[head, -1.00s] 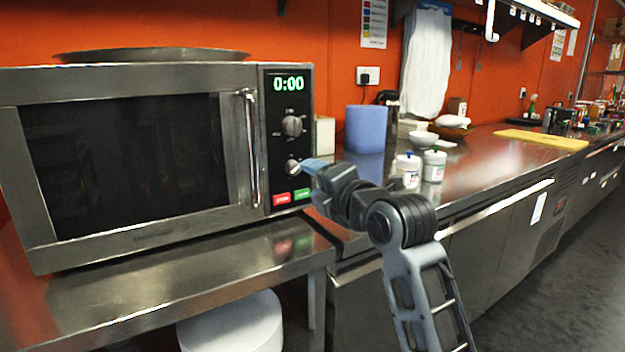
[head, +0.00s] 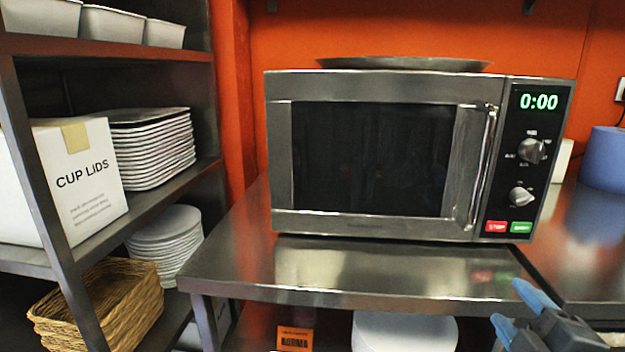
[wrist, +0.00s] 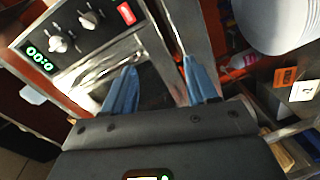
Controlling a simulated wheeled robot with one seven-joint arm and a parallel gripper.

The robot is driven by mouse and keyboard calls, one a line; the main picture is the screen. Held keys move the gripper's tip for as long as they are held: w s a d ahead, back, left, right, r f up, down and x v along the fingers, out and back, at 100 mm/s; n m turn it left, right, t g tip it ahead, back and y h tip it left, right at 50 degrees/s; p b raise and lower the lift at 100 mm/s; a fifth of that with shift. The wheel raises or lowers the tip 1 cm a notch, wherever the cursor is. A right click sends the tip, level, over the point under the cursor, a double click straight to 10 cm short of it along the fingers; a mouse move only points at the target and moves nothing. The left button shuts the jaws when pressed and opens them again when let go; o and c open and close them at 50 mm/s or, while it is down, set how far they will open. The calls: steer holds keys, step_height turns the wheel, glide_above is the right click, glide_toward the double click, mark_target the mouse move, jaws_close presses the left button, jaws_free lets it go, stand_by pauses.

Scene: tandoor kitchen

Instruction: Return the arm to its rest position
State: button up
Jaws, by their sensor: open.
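My gripper (head: 521,310) shows at the lower right of the head view, with blue fingertips, in front of the steel table's right end. In the wrist view my gripper (wrist: 157,88) has its two blue fingers spread apart, with nothing between them. The steel microwave (head: 283,150) stands on the table with its door shut and its display at 0:00. My gripper is lower than the microwave's control panel and apart from it. In the wrist view the microwave (wrist: 70,45) is tilted at the upper left. The rest of my arm is mostly out of view.
The steel table (head: 240,262) has a bare front strip. A shelf rack (head: 215,90) at the left holds a cup lids box (head: 85,170), stacked trays (head: 150,150), plates (head: 165,240) and a wicker basket (head: 100,305). A white round container (head: 405,333) sits below the table.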

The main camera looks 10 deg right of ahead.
steer(key=s+a+f+m+y+p, duration=0.1)
steer(key=s+a+f+m, duration=0.15)
steer(key=s, duration=0.35)
steer(key=s+a+f+m+g+p, duration=0.1)
steer(key=s+a+m, duration=0.1)
steer(key=s+a, duration=0.25)
steer(key=s+a+f+m+y+p, duration=0.1)
steer(key=s+a+f+m, duration=0.15)
steer(key=s, duration=0.35)
steer(key=s+a+r+m+y+p, duration=0.1)
steer(key=s+r+m, duration=0.1)
steer(key=s, duration=0.6)
steer(key=s+a+r+m+y+p, duration=0.1)
steer(key=s+a+r+m+p, duration=0.1)
steer(key=s, duration=0.6)
steer(key=shift+a+r+m+g, duration=0.3)
steer(key=shift+r+m, duration=0.1)
steer(key=shift+r, duration=0.15)
